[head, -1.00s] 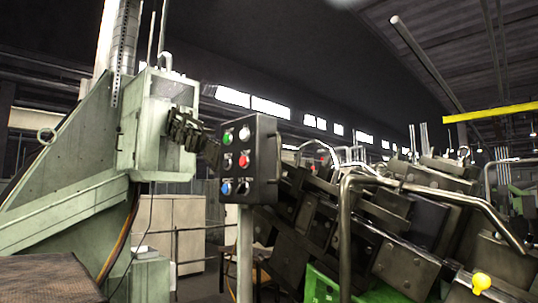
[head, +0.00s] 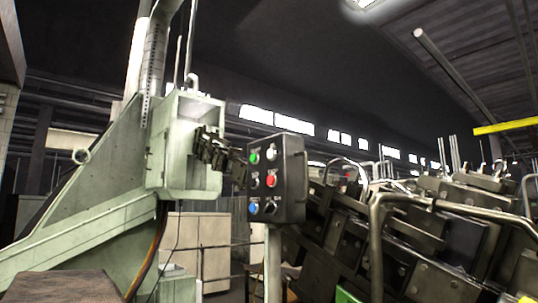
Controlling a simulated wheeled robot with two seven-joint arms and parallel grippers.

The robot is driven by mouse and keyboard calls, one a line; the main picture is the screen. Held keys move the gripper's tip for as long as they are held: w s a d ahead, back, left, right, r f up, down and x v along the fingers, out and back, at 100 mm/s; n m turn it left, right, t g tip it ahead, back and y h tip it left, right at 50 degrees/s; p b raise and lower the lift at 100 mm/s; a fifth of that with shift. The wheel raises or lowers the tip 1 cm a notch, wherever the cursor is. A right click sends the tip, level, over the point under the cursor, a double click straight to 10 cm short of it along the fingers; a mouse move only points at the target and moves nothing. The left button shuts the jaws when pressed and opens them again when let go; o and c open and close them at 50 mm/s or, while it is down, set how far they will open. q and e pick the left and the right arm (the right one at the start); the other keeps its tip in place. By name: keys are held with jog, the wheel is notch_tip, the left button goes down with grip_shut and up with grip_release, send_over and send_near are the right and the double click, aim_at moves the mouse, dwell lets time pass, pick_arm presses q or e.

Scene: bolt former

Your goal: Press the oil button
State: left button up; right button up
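A dark control box (head: 292,180) stands on a pale post (head: 272,262) near the middle of the head view. Its face has a green button (head: 254,158), a red button (head: 271,181) and a blue button (head: 253,208), with several white or dark controls beside them. The labels are too small to read, so I cannot tell which one is the oil button. Neither of my grippers shows in the head view, and nothing of mine visibly touches the box.
A green machine with an open-fronted housing (head: 177,140) stands left of the control box. A dark jointed connector (head: 215,148) lies between them. Dark machine blocks (head: 410,235) and a bent metal rail (head: 376,240) fill the right. Pale cabinets (head: 200,240) stand behind.

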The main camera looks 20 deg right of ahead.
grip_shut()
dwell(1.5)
